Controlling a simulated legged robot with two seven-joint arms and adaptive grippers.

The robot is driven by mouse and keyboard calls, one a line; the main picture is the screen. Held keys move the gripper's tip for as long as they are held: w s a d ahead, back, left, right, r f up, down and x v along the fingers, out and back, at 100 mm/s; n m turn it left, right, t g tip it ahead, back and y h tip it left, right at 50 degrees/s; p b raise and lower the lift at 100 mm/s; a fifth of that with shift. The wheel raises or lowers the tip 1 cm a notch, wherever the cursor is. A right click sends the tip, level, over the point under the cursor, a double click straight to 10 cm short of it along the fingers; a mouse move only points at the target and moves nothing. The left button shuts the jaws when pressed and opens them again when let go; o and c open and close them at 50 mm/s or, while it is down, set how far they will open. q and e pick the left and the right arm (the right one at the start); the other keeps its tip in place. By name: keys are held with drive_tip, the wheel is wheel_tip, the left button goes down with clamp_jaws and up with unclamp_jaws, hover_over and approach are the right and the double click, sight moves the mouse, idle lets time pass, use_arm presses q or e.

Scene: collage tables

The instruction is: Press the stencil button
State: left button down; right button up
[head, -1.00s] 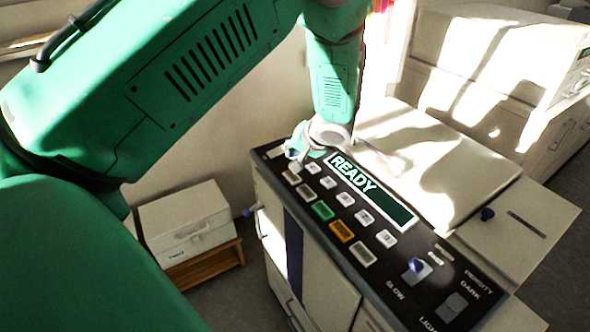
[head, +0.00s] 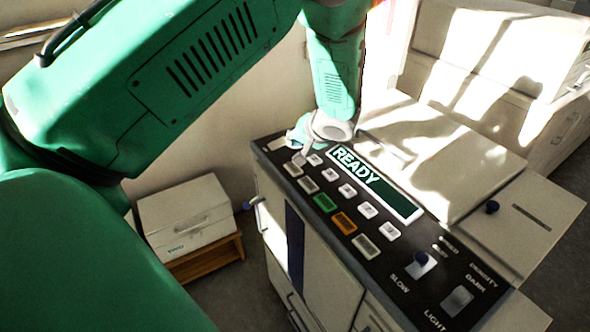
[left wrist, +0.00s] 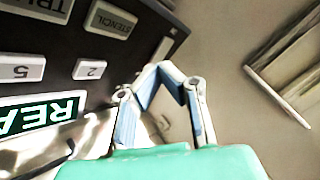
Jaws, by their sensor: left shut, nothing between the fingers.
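The stencil button (left wrist: 110,19) is a grey key labelled STENCIL on the black control panel, at the top of the left wrist view. In the head view it seems to be the first key (head: 293,169) of the near row, just in front of my left gripper (head: 302,152). My left gripper is shut and empty. Its fingers (left wrist: 170,72) also show in the left wrist view, to the right of the button and apart from it. Whether the tips touch the panel I cannot tell. My right gripper is out of view.
The READY display (head: 372,183) and number keys 2 (left wrist: 90,69) and 5 (left wrist: 22,68) lie close by. A green key (head: 325,203) and an orange key (head: 343,222) follow along the row. A white box (head: 187,222) stands on a low wooden stand at left.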

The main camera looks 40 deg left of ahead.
sight(294, 168)
use_arm(q)
drive_tip(key=f+b, duration=0.1)
drive_tip(key=f, duration=0.2)
drive_tip(key=f+b, duration=0.1)
drive_tip(key=shift+a+f+b, duration=0.35)
drive_tip(key=shift+a+f, duration=0.05)
drive_tip(key=shift+d+f+b, duration=0.2)
drive_tip(key=shift+f+b, duration=0.25)
drive_tip(key=shift+b, duration=0.05)
drive_tip(key=shift+d+r, duration=0.2)
drive_tip(key=shift+d, duration=0.15)
drive_tip(key=shift+a+f, duration=0.15)
drive_tip(key=shift+a, duration=0.25)
drive_tip(key=shift+d, duration=0.3)
drive_tip(key=shift+a, duration=0.1)
